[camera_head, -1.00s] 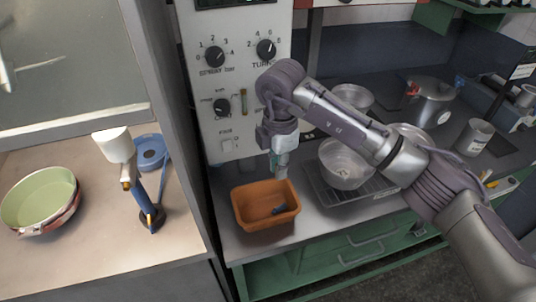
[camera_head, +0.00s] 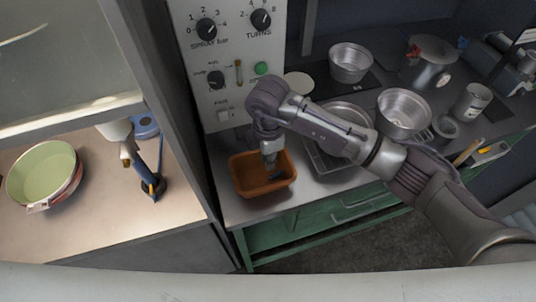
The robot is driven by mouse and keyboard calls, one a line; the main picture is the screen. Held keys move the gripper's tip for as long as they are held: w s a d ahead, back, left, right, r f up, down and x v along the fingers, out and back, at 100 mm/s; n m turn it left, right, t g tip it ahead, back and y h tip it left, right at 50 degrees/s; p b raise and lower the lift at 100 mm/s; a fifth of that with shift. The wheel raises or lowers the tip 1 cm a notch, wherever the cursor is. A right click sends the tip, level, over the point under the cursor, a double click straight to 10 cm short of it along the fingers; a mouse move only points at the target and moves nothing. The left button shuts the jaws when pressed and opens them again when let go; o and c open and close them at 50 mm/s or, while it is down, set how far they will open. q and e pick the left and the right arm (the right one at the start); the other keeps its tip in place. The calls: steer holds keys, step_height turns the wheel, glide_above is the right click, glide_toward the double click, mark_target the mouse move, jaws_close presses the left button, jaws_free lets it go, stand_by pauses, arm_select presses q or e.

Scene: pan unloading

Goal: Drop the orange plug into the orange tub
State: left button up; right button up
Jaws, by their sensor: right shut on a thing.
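The orange tub (camera_head: 248,189) stands on the grey worktop below the control panel. My right gripper (camera_head: 270,166) points down over the tub's opening, with its fingertips at about rim height or a little inside; I cannot tell how deep. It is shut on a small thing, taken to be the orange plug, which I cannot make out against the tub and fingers. The gripper hides part of the tub's inside. My left gripper is not in view.
The control panel (camera_head: 222,63) rises behind the tub. A green pan (camera_head: 43,173) and a blue tool (camera_head: 151,181) are on the left counter.

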steer(key=shift+f, duration=0.15)
steer(key=o, duration=0.6)
steer(key=shift+c, duration=0.2)
steer(key=shift+o, duration=1)
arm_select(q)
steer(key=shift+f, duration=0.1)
arm_select(e)
step_height(320, 180, up, 12)
